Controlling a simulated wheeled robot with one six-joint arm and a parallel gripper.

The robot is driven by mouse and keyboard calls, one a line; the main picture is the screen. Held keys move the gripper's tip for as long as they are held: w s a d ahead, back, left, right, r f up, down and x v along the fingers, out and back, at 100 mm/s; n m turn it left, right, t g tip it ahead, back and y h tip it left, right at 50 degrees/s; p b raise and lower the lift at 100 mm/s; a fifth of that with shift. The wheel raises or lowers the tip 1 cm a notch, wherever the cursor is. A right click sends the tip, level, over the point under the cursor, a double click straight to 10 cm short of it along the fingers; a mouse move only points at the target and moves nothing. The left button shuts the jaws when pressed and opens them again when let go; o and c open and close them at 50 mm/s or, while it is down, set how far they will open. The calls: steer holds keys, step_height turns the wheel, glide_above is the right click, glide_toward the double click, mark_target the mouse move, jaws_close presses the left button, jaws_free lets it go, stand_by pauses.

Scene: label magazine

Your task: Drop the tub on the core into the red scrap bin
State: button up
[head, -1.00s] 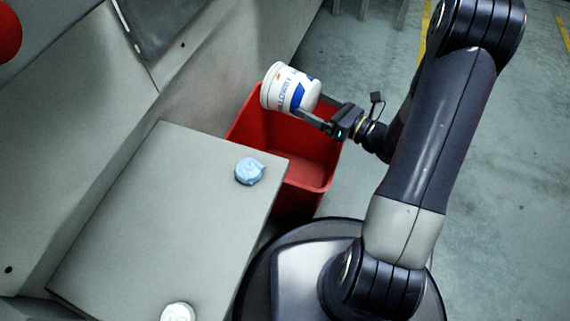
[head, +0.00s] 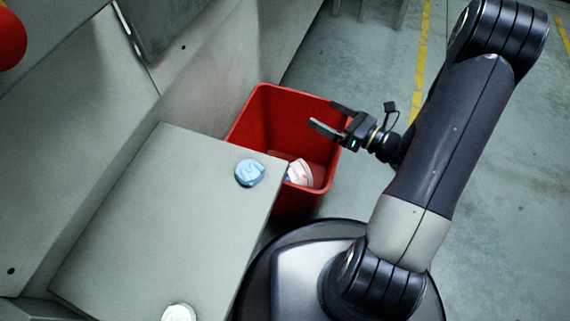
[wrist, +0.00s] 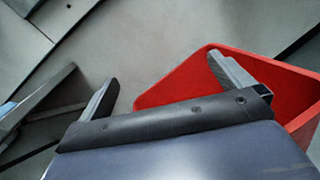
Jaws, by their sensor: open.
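The white tub (head: 300,172) with blue and orange print lies tilted on the floor of the red scrap bin (head: 243,128). The shelf edge hides part of it in the head view. My gripper (head: 324,114) is open and empty above the bin's right side, apart from the tub. In the wrist view the open fingers of my gripper (wrist: 165,78) show with nothing between them. The red scrap bin (wrist: 190,82) shows behind and below them there, and the tub is not visible in that view.
A grey shelf (head: 150,215) beside the bin holds a crumpled blue lump (head: 249,172) near its corner and a white round item (head: 178,313) at its front edge. A grey machine wall (head: 190,80) stands behind. Open floor (head: 500,200) lies to the right.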

steer(key=v, duration=0.7)
steer(key=shift+p, duration=0.4)
steer(key=r+b+x, duration=0.1)
steer(key=x, duration=0.9)
steer(key=shift+w+a+r, duration=0.25)
steer(key=shift+a+r, duration=0.05)
steer(key=shift+r, duration=0.1)
